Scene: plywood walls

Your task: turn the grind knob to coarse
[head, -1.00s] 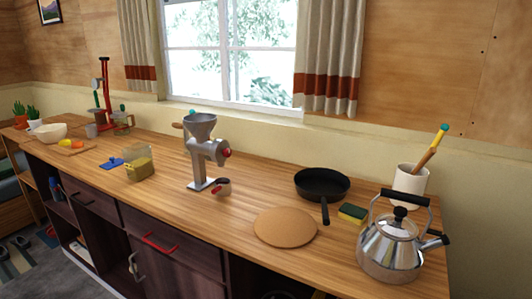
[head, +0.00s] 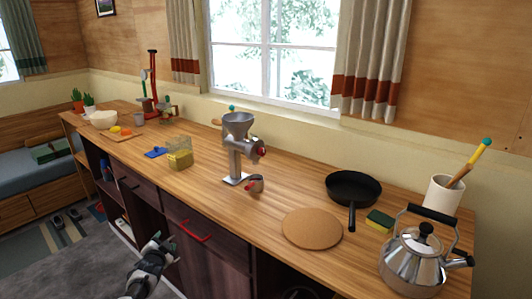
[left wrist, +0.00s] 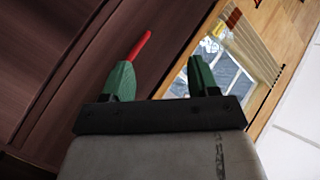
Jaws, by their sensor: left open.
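The grey metal grinder (head: 239,158) stands upright on the wooden counter (head: 290,188), with a funnel hopper on top. A red knob (head: 262,151) shows on the right end of its body; its setting is too small to read. A wooden crank grip (head: 217,121) shows behind the hopper. My left gripper (head: 162,243) is open and empty, low in front of the cabinets and well apart from the grinder. In the left wrist view its green-tipped fingers (left wrist: 160,77) are spread. My right gripper is not in view.
A small red-and-grey item (head: 254,184) lies by the grinder's foot. A wire basket (head: 179,158) stands left. A cork mat (head: 312,229), black pan (head: 352,188), sponge (head: 379,221) and kettle (head: 412,262) are right. A red drawer handle (head: 195,231) sticks out near my left gripper.

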